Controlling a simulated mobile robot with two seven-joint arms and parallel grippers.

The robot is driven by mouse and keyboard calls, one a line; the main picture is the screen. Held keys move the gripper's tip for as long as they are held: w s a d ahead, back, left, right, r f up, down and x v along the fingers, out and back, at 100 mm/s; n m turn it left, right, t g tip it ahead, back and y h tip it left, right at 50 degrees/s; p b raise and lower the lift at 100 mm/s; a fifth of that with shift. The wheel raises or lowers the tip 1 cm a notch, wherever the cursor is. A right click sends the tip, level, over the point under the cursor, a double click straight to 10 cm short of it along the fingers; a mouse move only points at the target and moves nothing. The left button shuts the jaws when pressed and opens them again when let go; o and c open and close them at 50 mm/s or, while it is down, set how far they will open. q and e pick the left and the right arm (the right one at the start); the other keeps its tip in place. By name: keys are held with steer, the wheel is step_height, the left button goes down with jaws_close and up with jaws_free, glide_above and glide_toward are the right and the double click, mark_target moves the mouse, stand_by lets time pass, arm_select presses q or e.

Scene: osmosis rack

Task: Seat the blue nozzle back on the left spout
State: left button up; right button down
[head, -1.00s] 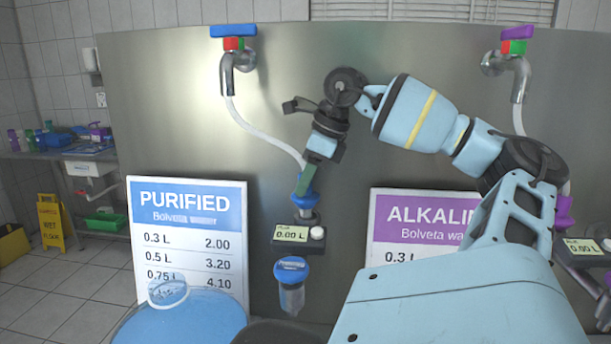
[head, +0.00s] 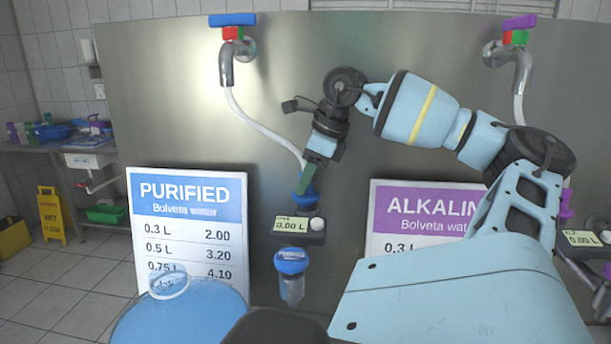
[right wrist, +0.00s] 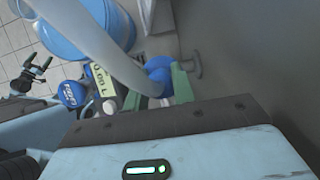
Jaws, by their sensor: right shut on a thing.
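The blue nozzle (head: 305,189) is at the lower end of a pale hose (head: 262,128) that runs down from the left tap (head: 228,68). My right gripper (head: 311,176), with green fingers, is shut on the nozzle. It holds it just above the left display unit (head: 300,229), where a short dark stub (head: 303,209) shows under the nozzle. I cannot tell whether nozzle and stub touch. In the right wrist view the nozzle (right wrist: 159,72) shows between the green fingers, partly behind the hose. A dark part at that view's left edge may be my left gripper.
A blue water jug (head: 185,315) stands at the lower left. The purified price board (head: 187,225) and the alkaline board (head: 425,207) flank the unit. A purple nozzle (head: 566,203) is at the right.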

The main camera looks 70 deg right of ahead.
steer(key=shift+f, duration=0.2)
steer(key=c, duration=1.1)
jaws_free()
steer(key=shift+o, duration=0.3)
steer(key=o, duration=0.6)
steer(key=shift+r, duration=3.55)
